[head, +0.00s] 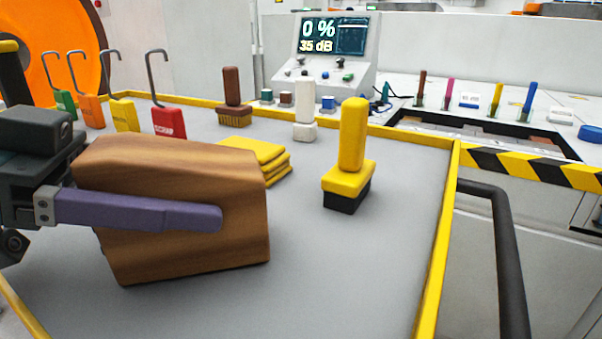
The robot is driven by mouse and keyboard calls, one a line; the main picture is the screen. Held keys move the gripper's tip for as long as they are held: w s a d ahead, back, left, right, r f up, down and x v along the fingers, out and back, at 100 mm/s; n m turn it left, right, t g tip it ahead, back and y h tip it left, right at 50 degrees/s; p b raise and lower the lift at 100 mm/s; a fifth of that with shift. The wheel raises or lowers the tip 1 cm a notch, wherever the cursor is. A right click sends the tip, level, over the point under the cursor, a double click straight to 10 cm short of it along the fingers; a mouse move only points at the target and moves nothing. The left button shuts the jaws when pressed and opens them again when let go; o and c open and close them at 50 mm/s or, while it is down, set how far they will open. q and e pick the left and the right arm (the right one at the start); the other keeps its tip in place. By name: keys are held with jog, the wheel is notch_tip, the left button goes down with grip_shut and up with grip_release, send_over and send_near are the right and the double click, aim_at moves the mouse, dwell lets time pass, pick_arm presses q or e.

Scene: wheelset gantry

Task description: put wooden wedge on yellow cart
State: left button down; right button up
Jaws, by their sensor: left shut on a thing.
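The wooden wedge (185,240) is a large brown wood-grain block at the left front in the head view. My left gripper (205,212) comes in from the left and is shut on it. One purple finger lies across its near face; the other finger is hidden behind it. The yellow cart (330,270) has a grey top with a raised yellow rim. The wedge is over the front left of this top; I cannot tell whether its underside touches. My right gripper is not in view.
On the cart, a yellow-handled brush (350,165), folded yellow cloths (258,158), a white-handled tool (304,110) and a brown brush (233,98) stand behind the wedge. Several hooked coloured tags (168,122) line the back left. The front middle and right of the top is clear.

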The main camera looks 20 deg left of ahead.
pick_arm(q)
jog(key=shift+c, duration=2.2)
grip_release()
jog(key=shift+f, duration=0.15)
jog(key=o, duration=0.4)
jog(key=shift+o, duration=0.2)
jog(key=shift+s+a+r, duration=0.1)
jog(key=shift+r, duration=0.15)
jog(key=v, duration=1.1)
jog(key=shift+s+a+p, duration=0.2)
jog(key=shift+a+p, duration=0.1)
jog(key=shift+p, duration=0.05)
jog(key=shift+r, duration=0.1)
